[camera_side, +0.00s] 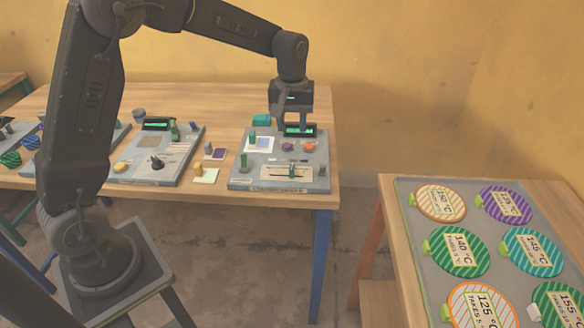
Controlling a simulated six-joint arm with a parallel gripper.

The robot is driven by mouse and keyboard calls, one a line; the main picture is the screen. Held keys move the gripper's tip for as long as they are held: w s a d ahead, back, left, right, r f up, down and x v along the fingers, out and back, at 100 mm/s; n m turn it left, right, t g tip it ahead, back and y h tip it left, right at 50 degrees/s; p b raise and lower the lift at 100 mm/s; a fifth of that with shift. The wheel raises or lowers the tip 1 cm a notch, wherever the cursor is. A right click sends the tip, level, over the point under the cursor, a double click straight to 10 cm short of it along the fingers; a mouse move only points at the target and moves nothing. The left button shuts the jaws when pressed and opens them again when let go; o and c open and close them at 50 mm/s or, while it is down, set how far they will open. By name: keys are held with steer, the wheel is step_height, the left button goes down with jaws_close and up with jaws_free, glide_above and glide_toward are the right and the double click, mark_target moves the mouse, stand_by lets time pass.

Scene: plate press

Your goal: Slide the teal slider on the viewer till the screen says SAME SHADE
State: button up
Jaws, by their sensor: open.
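A grey panel (237,180) at the right end of the long table carries a lit screen (299,130); I take it to be the viewer. The screen's text is too small to read and partly behind my gripper. A pale plate with a slot and a small dark green knob (291,170) sits at the panel's front. A teal-green upright piece (243,160) stands at the panel's left side. I cannot tell which of these is the teal slider. My gripper (291,122) is open and empty, pointing down over the panel's back part, behind the knob.
Small orange and purple pieces (287,147) lie on the panel. A separate table at right holds a tray (405,200) of striped discs labelled with temperatures.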

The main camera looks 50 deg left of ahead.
mark_target(292, 167)
step_height(292, 167, down, 14)
stand_by(0.6)
jaws_close()
stand_by(0.4)
